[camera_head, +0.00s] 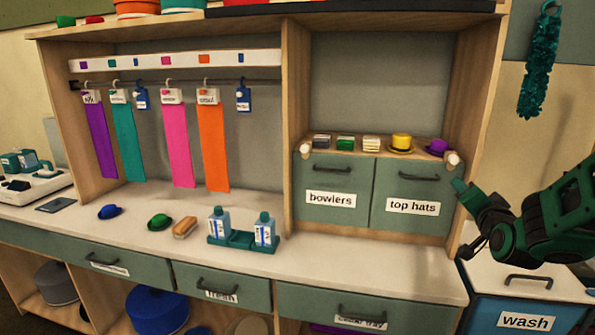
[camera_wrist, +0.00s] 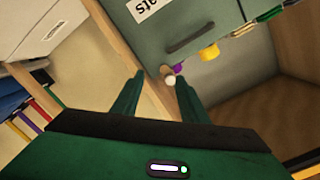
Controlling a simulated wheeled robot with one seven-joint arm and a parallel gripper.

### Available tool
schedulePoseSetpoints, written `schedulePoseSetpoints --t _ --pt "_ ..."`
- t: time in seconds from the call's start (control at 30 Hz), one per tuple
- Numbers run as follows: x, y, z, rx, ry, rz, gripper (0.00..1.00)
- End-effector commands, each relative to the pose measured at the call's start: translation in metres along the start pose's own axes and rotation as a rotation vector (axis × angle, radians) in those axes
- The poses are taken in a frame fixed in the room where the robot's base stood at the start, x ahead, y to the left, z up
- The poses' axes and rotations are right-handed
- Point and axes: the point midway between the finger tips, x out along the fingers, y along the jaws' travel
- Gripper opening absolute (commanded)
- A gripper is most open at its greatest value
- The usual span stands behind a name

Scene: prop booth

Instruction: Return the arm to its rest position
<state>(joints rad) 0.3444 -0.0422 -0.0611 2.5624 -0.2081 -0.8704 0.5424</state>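My dark green arm (camera_head: 550,222) reaches in from the right edge of the head view, above the wash bin. My gripper (camera_head: 463,218) is in front of the right end of the cabinet, beside the "top hats" drawer (camera_head: 410,190). In the wrist view the two fingers of my gripper (camera_wrist: 160,78) stand apart with nothing held between them. A round pale knob (camera_wrist: 171,80) shows beyond the fingertips, near the cabinet's edge.
The wash bin (camera_head: 525,312) stands below my arm. A teal garland (camera_head: 540,65) hangs at the upper right. A yellow hat (camera_head: 401,142) and a purple hat (camera_head: 438,147) sit on the drawer unit. Bottles (camera_head: 264,230) stand on the counter (camera_head: 350,262).

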Motion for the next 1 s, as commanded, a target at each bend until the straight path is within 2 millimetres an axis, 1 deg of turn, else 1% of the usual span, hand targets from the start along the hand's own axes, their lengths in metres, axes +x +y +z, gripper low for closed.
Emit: schedulePoseSetpoints --t 0.17,0.27,0.37,0.47,0.57,0.6,0.67,0.7,0.77,0.8,0.87,0.9,1.0 --pt "-0.023 0.032 0.022 -0.129 -0.182 0.153 0.4" --pt "-0.043 0.053 0.034 -0.194 -0.293 0.241 0.4" --pt "-0.069 0.073 0.044 -0.25 -0.408 0.325 0.4" --pt "-0.099 0.092 0.054 -0.296 -0.528 0.405 0.4" --pt "-0.134 0.109 0.062 -0.331 -0.652 0.48 0.4" --pt "-0.149 0.114 0.065 -0.344 -0.702 0.507 0.4" --pt "-0.172 0.122 0.069 -0.357 -0.781 0.546 0.4" --pt "-0.189 0.126 0.071 -0.363 -0.833 0.571 0.4" --pt "-0.214 0.132 0.074 -0.369 -0.914 0.605 0.4" --pt "-0.232 0.134 0.076 -0.37 -0.968 0.625 0.4" --pt "-0.257 0.136 0.078 -0.37 -1.046 0.651 0.4" --pt "-0.272 0.137 0.08 -0.368 -1.096 0.665 0.4" --pt "-0.307 0.137 0.082 -0.357 -1.202 0.691 0.4"
